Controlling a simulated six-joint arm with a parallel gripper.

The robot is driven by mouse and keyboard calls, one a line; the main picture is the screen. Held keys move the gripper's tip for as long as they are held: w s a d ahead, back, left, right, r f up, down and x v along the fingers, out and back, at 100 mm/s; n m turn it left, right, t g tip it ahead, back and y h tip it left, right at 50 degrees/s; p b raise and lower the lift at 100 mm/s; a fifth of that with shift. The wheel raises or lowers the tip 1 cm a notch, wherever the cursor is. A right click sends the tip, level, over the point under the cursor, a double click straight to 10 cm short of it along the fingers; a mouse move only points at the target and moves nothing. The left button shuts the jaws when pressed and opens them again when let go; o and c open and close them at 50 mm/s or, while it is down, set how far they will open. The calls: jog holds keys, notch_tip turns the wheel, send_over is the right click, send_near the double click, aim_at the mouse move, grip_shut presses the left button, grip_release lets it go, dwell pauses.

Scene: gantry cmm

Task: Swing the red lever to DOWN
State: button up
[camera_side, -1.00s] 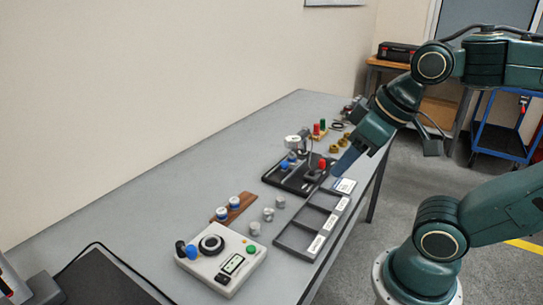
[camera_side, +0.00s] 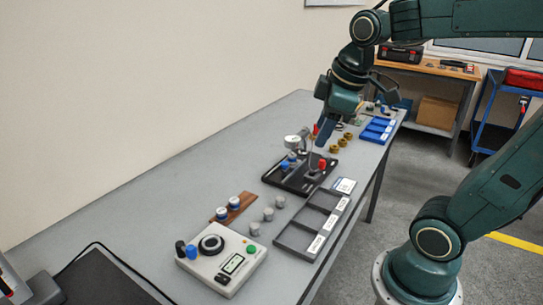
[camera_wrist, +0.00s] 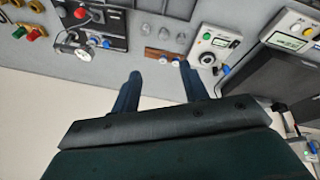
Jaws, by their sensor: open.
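The red lever (camera_side: 322,163) has a red knob and stands on the right part of a black fixture plate (camera_side: 273,177) on the bench. It also shows in the wrist view (camera_wrist: 80,13), at the top left; its exact angle and any position marks are too small to read. My gripper (camera_side: 321,145) is above and slightly behind the plate, apart from the red knob as far as I can tell. In the wrist view my two gripper fingers (camera_wrist: 160,69) are spread with nothing between them.
A blue knob (camera_side: 285,164) and a round dial gauge (camera_side: 292,141) share the plate area. A grey compartment tray (camera_side: 281,241), several grey cylinders (camera_side: 268,214), a wooden strip (camera_side: 242,202) and a control box (camera_side: 222,265) lie nearer the camera. A blue tray (camera_side: 377,131) stands behind.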

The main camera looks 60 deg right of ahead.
jog(key=w+d+n+g, duration=0.1)
jog(key=w+d+n, duration=0.35)
jog(key=d, duration=0.25)
jog(key=n+g, duration=0.3)
jog(key=n, duration=0.5)
send_over(322, 161)
notch_tip(322, 161, down, 11)
jog(key=shift+d+r+y, duration=0.1)
jog(key=shift+d+y, duration=0.1)
jog(key=shift+y, duration=0.2)
jog(key=shift+f, duration=6.9)
jog(key=shift+c, duration=0.4)
grip_shut()
